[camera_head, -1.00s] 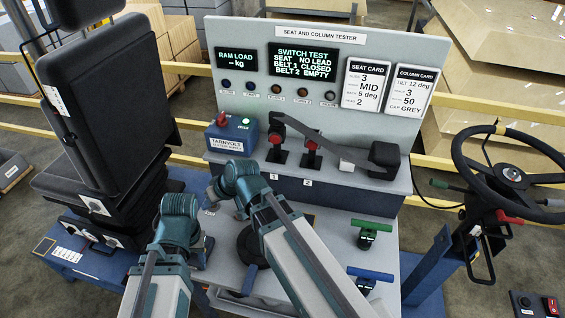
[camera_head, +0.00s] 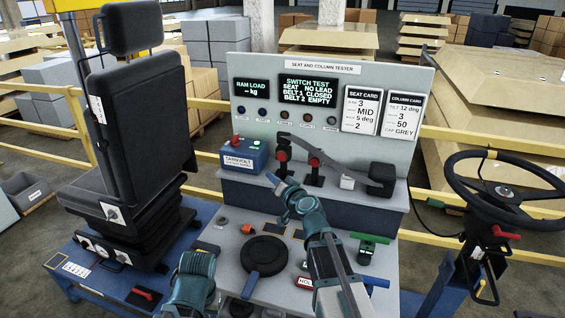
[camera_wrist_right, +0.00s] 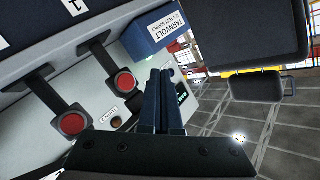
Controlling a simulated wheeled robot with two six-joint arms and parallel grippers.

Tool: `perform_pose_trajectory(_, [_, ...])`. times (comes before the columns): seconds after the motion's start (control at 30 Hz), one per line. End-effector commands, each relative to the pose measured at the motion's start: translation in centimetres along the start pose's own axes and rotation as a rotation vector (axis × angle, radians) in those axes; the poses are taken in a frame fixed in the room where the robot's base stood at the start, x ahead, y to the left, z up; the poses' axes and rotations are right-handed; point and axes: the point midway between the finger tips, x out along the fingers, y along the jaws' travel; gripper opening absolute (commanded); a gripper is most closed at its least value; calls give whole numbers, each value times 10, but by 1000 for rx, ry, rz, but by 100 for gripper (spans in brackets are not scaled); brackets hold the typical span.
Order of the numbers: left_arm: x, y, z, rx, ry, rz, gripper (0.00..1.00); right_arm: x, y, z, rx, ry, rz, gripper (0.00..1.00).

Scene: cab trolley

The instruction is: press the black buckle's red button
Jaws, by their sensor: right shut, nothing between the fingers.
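Two black buckles with red buttons stand side by side on the tester's shelf: the left buckle (camera_head: 283,158) and the right buckle (camera_head: 314,168). In the right wrist view, two red buttons, one (camera_wrist_right: 73,123) and another (camera_wrist_right: 125,82), face the camera on dark stalks. My right gripper (camera_head: 271,178) is shut and empty, just in front of and left of the left buckle, apart from it in the head view. Its closed fingers (camera_wrist_right: 161,85) also show in the wrist view, beside the red buttons. My left arm shows at the bottom; its fingers are not visible.
A grey strap (camera_head: 310,149) passes behind the buckles towards a black box (camera_head: 381,178). A blue supply box (camera_head: 243,158) stands left of the buckles. A black round knob (camera_head: 263,254) and a green handle (camera_head: 370,238) are on the lower bench. The steering wheel stands right.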

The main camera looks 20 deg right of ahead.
Motion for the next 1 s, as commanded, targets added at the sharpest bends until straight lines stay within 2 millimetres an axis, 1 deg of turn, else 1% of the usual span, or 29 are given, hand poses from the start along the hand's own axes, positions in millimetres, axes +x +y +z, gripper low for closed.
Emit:
perform_pose_trajectory(0.27, [0,0,0,0,0,0,46,0,0,0,-1,-2,-1,0])
perform_pose_trajectory(0.47, [0,0,0,0,0,0,46,6,3,-3,-1,-2,0,0])
perform_pose_trajectory(0.67, [0,0,0,0,0,0,46,20,13,-13,-3,-2,0,0])
perform_pose_trajectory(1.0, [0,0,0,0,0,0,46,52,36,-36,-2,-2,0,0])
